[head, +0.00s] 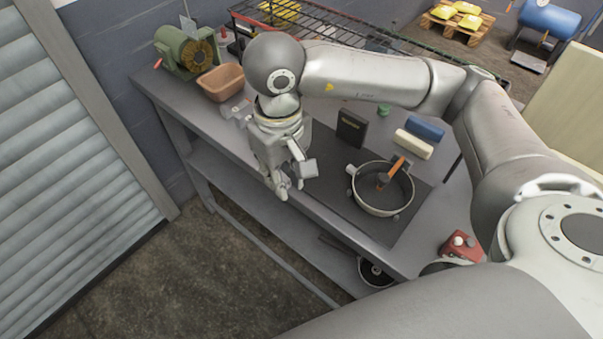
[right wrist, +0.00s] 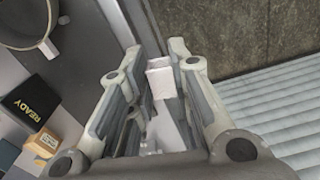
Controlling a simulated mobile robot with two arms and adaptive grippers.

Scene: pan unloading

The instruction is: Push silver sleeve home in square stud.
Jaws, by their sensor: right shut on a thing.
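My right gripper (head: 283,185) hangs at the front edge of the workbench, to the left of the pan. In the right wrist view its fingers (right wrist: 160,68) are shut on a pale silvery, box-like piece (right wrist: 160,88). I cannot tell for sure whether this is the silver sleeve. I cannot make out a square stud in either view. A round pan (head: 358,200) sits on the dark mat, with a dark, orange-handled thing (head: 398,165) in it. The left gripper is not in view.
A black READY box (head: 352,128), a cream block (head: 413,145) and a blue block (head: 426,128) stand behind the pan. A red box with knobs (head: 458,246) is at the right. A tan bin (head: 221,82) and green motor (head: 187,52) are at the far left. The floor in front is clear.

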